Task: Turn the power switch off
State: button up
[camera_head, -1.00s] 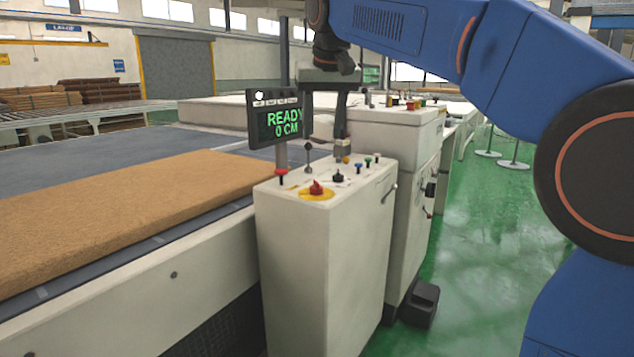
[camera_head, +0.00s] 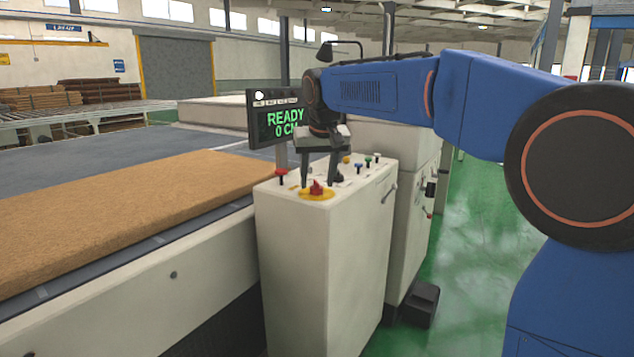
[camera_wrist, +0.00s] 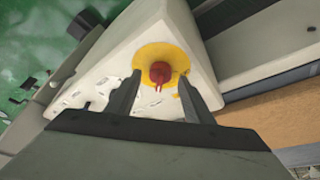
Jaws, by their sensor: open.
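The red rotary power switch (camera_head: 316,187) sits on a yellow round plate (camera_head: 318,195) on top of the white control box (camera_head: 300,260). In the wrist view the red switch knob (camera_wrist: 160,73) shows ahead of and between my fingers, on its yellow plate (camera_wrist: 172,56). My gripper (camera_head: 319,185) is open, pointing down over the switch, with a finger to either side. I cannot tell whether the fingers touch the knob. The display (camera_head: 277,118) behind reads "READY 0 CM", partly covered by my gripper.
A brown mattress (camera_head: 120,215) lies on the conveyor at left. The green floor (camera_head: 470,250) at right is clear.

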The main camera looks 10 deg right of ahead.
jog(key=shift+x, duration=0.75)
jog(key=shift+c, duration=0.6)
jog(key=c, duration=0.9)
